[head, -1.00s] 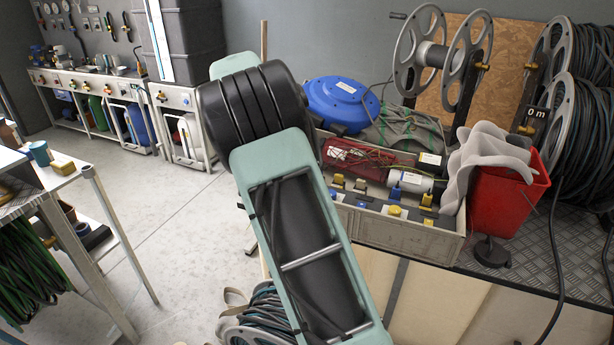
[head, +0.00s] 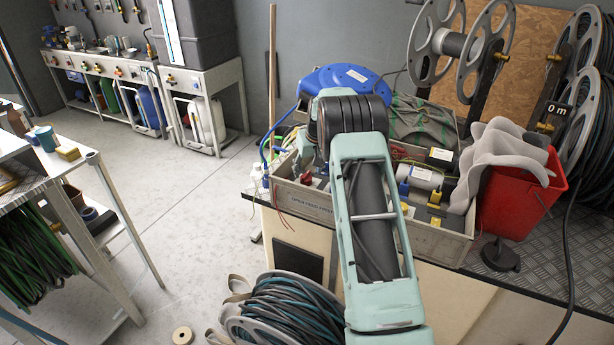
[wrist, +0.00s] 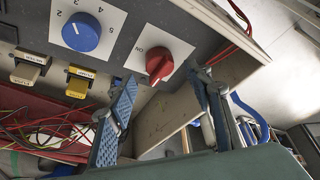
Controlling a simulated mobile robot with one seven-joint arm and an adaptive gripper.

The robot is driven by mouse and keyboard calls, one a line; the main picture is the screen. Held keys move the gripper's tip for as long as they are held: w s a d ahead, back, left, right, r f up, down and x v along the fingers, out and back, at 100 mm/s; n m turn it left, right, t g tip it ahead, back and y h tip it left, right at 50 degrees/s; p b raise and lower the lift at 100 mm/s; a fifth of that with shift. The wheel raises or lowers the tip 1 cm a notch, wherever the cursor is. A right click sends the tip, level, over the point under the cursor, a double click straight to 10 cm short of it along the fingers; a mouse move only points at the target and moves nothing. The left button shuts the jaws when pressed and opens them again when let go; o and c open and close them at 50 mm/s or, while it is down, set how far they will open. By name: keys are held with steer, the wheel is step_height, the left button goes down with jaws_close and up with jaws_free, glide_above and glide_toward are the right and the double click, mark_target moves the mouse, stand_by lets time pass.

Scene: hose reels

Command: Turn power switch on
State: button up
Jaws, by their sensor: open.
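A red rotary knob (wrist: 159,67) sits on a white square plate marked "ON" in the wrist view, on a dark panel. My gripper (wrist: 162,80) is open and empty, with a blue-padded finger to the left and the other finger to the right. The knob appears between and just beyond the fingertips; I cannot tell whether they touch it. In the head view my arm crosses in front of the grey crate (head: 300,202) and hides most of the panel. The gripper is hard to make out there.
A blue numbered dial (wrist: 82,31) is left of the knob. A blue hose reel (head: 345,78) stands behind the crate, and a red bucket (head: 520,195) at right. Open floor is left.

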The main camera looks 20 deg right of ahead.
mark_target(305, 175)
steer(key=shift+x, duration=2.35)
steer(key=shift+r, duration=0.1)
steer(key=shift+c, duration=0.3)
steer(key=c, duration=1.1)
steer(key=shift+m+h, duration=0.3)
steer(key=shift+m, duration=0.3)
steer(key=m+h, duration=0.1)
steer(key=m, duration=0.1)
steer(key=m+b, duration=0.1)
steer(key=m, duration=0.2)
steer(key=shift+w+a+h, duration=0.1)
steer(key=shift+a+h, duration=0.05)
steer(key=shift+h, duration=0.25)
steer(key=m+g, duration=0.1)
steer(key=m, duration=0.1)
steer(key=m+g+h, duration=0.1)
steer(key=m, duration=0.2)
steer(key=shift+w+m+h, duration=0.1)
steer(key=shift+m+h, duration=0.2)
